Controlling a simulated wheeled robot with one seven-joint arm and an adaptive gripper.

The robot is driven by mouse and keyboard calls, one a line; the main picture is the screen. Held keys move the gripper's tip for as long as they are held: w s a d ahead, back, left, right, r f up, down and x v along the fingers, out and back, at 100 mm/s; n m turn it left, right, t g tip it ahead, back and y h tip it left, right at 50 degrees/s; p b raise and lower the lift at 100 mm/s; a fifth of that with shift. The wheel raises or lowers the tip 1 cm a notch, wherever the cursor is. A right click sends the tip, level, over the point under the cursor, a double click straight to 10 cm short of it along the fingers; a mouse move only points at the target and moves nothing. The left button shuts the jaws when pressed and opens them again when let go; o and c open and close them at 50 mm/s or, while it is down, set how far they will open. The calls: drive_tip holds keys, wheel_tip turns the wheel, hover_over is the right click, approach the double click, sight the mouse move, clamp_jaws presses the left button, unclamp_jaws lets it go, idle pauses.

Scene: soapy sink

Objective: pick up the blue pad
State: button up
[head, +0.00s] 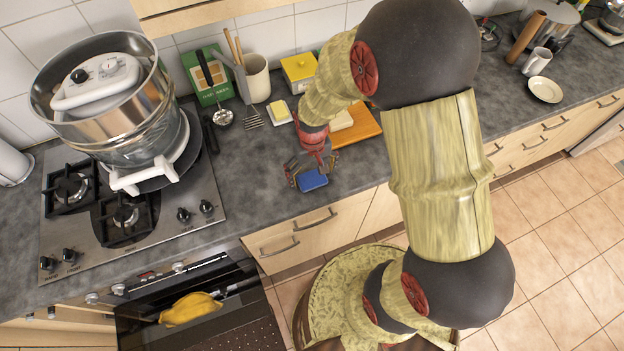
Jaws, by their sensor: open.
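The blue pad (312,180) lies on the dark grey countertop, close to its front edge, left of the wooden board. My gripper (309,174) is over the pad, with its jaws open. One finger shows at the pad's left side and the other near its right side. Whether the fingers touch the pad cannot be told from this view. Part of the pad's far side is hidden by the gripper.
A wooden board (362,128) lies behind and right of the pad. Counter between hob and pad is clear.

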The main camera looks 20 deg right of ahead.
drive_tip(key=shift+f, duration=0.85)
drive_tip(key=c, duration=1.1)
drive_tip(key=shift+w+r, duration=0.1)
drive_tip(key=shift+r, duration=0.1)
